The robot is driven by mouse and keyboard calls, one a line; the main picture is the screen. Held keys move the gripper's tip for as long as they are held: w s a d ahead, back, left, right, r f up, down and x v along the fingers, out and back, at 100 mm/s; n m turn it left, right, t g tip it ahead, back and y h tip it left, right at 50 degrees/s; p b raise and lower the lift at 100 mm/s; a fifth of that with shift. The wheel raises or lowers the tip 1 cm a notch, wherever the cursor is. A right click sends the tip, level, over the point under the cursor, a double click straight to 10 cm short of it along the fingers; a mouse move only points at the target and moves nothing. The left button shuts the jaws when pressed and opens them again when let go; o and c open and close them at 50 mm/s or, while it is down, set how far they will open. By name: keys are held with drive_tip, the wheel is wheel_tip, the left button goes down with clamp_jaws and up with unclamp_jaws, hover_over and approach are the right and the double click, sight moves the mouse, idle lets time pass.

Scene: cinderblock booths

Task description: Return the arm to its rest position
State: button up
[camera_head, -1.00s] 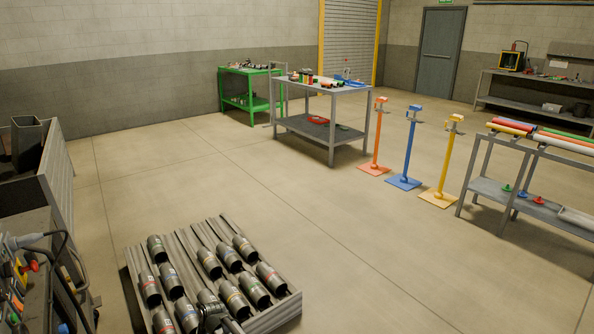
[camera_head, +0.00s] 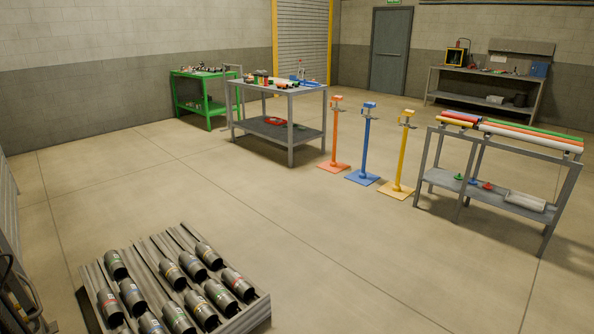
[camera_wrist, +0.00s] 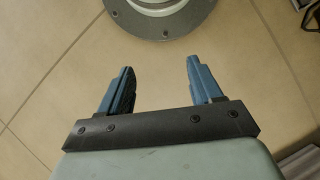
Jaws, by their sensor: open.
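My gripper (camera_wrist: 160,87) shows in the wrist view. Its two blue fingers stand wide apart, and there is nothing between them but tiled floor. Beyond the fingertips, at the top of the wrist view, is a round grey flange with bolts (camera_wrist: 160,27), which may be part of my own base. The gripper does not show in the head view, and neither does the rest of the arm.
A slatted rack (camera_head: 262,308) with several dark cylinders stands low at front left. A grey table (camera_head: 291,92), a green table (camera_head: 190,110), orange, blue (camera_head: 366,140) and yellow stands and a roll rack (camera_head: 562,180) stand farther back. The middle floor (camera_head: 300,220) is clear.

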drive_tip(key=s+d+f+m+g+y, duration=0.1)
drive_tip(key=s+d+f+m, duration=0.1)
drive_tip(key=s+d, duration=0.5)
drive_tip(key=shift+s+d+f+m+g, duration=0.15)
drive_tip(key=shift+d+f+m+g, duration=0.1)
drive_tip(key=shift+m+g, duration=0.2)
idle(0.4)
